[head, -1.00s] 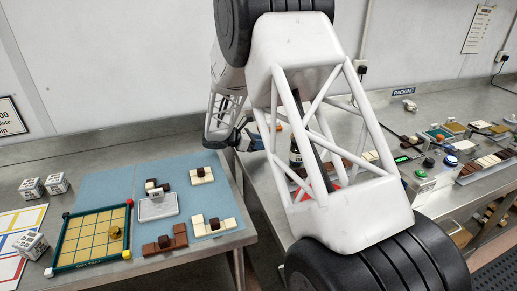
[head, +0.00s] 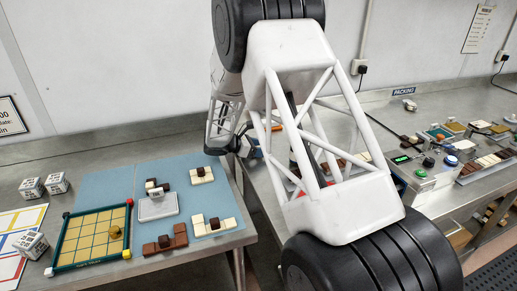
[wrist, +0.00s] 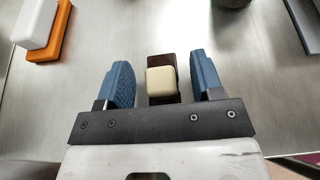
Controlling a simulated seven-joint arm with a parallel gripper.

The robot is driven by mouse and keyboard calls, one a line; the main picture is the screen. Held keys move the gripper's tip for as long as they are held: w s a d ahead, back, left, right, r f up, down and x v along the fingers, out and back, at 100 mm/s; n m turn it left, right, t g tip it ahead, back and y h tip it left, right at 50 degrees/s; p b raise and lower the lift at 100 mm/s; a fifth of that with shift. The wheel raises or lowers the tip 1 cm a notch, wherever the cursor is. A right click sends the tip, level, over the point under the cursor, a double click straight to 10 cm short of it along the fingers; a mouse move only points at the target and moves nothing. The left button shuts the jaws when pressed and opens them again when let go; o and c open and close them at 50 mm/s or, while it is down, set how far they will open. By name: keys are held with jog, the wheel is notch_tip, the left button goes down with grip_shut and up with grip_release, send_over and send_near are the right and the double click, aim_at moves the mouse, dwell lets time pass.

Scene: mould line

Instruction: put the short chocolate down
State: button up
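In the wrist view, a short chocolate (wrist: 167,62) of dark brown has a cream cube on its near end. It lies between the two blue finger pads of my gripper (wrist: 163,85). A narrow gap shows on each side of it, so the fingers are open and apart from it. Steel surface shows around it; whether it rests there I cannot tell for sure. In the head view my gripper (head: 249,146) is small and partly hidden behind my arm, over the right bench near the gap between benches. The chocolate is not visible there.
In the head view, a blue mat (head: 100,185) with several chocolates and a gridded tray (head: 127,252) stand left.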

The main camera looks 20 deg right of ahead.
jog(key=shift+r, duration=0.15)
jog(key=shift+a, duration=0.15)
jog(key=v, duration=1.1)
jog(key=shift+a+r, duration=0.25)
jog(key=shift+a, duration=0.05)
jog(key=s+d+r+m+y, duration=0.1)
jog(key=s+r+m+y, duration=0.2)
jog(key=s, duration=0.5)
jog(key=s+d+r+m+g+y, duration=0.1)
jog(key=s+r+m, duration=0.2)
jog(key=s+r, duration=0.35)
jog(key=s+d+r+m+y, duration=0.1)
jog(key=s+r+m+y, duration=0.2)
jog(key=s, duration=0.5)
jog(key=s+a+r+m+t+y, duration=0.1)
jog(key=s+a+m+y, duration=0.1)
jog(key=s, duration=1.1)
jog(key=s+a+r+m+t+y, duration=0.2)
jog(key=s+m+y, duration=0.2)
jog(key=s, duration=1)
jog(key=m, duration=0.3)
jog(key=shift+a+t+y, duration=0.25)
jog(key=shift+t+y, duration=0.05)
